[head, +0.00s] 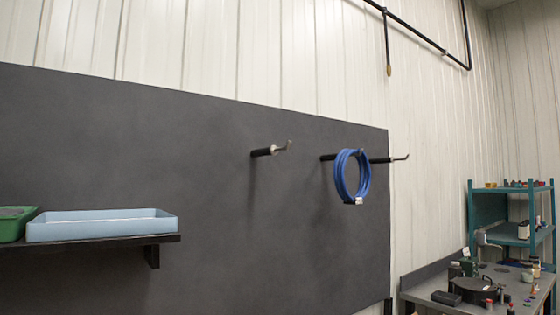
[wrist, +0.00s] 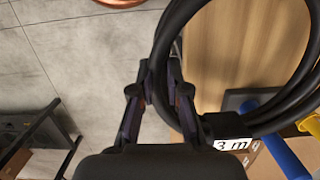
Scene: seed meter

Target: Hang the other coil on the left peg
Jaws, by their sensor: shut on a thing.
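The left peg (head: 270,150) sticks out bare from the dark wall panel in the head view. The right peg (head: 392,159) carries a blue coil (head: 341,178), which hangs around its shaft. In the wrist view my gripper (wrist: 160,76) is shut on a black coil (wrist: 168,45) at its left side. The coil extends to the right of the fingers and has a white tag (wrist: 233,145) reading "3 m". Part of the coil is cut off by the picture edge. My gripper does not show in the head view.
A shelf (head: 100,241) at left holds a pale blue tray (head: 100,232) and a green bin (head: 12,230). A cluttered bench (head: 425,285) and teal rack (head: 474,215) stand at right. Below the gripper are a wooden surface (wrist: 225,70), a blue bar (wrist: 285,150) and grey floor (wrist: 70,65).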

